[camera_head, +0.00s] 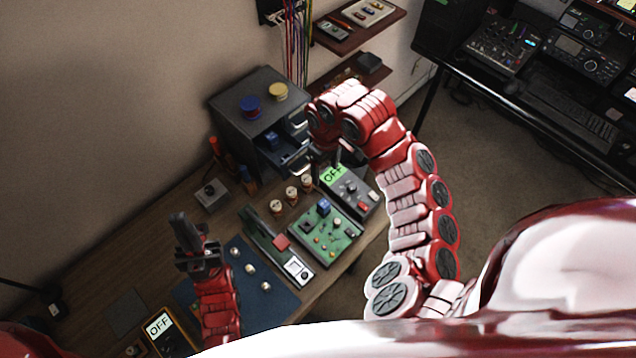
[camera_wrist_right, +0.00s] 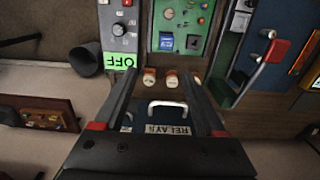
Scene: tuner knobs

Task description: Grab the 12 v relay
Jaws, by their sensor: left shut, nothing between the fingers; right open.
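A grey drawer cabinet (camera_head: 240,115) stands at the back of the bench, with a drawer pulled out and a small blue block (camera_head: 272,140) in it. In the right wrist view a drawer front labelled RELAYS (camera_wrist_right: 168,129) with a pale handle (camera_wrist_right: 167,104) lies between the fingers. My right gripper (camera_wrist_right: 158,78) is open and empty there. A blue block, perhaps a relay, sits on the green circuit board (camera_head: 318,235); it also shows in the wrist view (camera_wrist_right: 166,42). I cannot read a 12 V marking. My left gripper (camera_head: 180,220) is shut and empty above the bench's left part.
Several small spools (camera_head: 291,193) stand between cabinet and board. A grey meter reading OFF (camera_head: 350,188) and a red-handled switch (camera_head: 281,242) flank the board. A blue mat (camera_head: 247,283) lies in front. Shelves (camera_head: 350,40) hang on the wall behind.

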